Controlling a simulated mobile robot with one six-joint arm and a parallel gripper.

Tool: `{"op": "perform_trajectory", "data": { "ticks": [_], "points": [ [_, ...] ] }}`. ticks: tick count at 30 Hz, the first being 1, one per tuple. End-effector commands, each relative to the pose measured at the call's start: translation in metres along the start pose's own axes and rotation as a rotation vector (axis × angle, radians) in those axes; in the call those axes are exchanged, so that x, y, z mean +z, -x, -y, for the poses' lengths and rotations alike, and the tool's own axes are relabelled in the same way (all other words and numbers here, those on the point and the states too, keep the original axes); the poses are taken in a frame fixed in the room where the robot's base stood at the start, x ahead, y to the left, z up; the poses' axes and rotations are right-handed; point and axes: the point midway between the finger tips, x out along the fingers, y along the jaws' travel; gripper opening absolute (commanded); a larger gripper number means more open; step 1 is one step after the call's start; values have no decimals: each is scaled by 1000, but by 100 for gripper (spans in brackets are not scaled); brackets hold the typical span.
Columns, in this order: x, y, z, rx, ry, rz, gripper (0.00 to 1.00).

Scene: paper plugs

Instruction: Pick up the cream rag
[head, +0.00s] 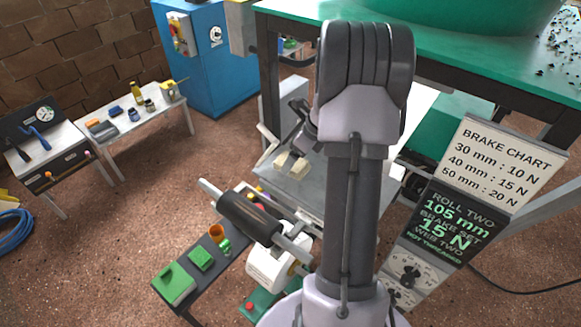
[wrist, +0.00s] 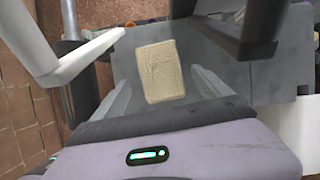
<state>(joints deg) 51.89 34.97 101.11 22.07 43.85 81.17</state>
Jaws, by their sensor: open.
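The cream rag (wrist: 160,72) shows in the wrist view as a small, textured, roughly rectangular pad on a grey surface (wrist: 218,57). It lies below the gap between my fingers, a little off toward my gripper body. In the head view the rag (head: 291,165) lies on the grey bench top (head: 320,182), just below my gripper (head: 282,132). My gripper, also in the wrist view (wrist: 158,40), is open and empty, its fingers apart on either side. The exact height above the rag is hard to tell.
A dark roller (head: 250,217) with pale shaft ends stands close on the near left. A sign with a brake chart (head: 505,165) is at the right. The green table (head: 440,45) overhangs behind my arm. A narrow shelf with green blocks (head: 201,258) is at the lower left.

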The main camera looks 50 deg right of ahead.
Motion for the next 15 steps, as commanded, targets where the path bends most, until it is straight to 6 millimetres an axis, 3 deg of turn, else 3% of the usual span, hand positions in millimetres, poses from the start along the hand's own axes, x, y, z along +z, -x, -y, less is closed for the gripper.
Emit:
{"op": "perform_trajectory", "data": {
  "ticks": [1,3,15],
  "points": [
    [-2,-16,-1,3,1,-1,87],
    [-2,-25,-1,2,1,-1,87],
    [-1,-24,0,0,1,0,87]
  ]
}}
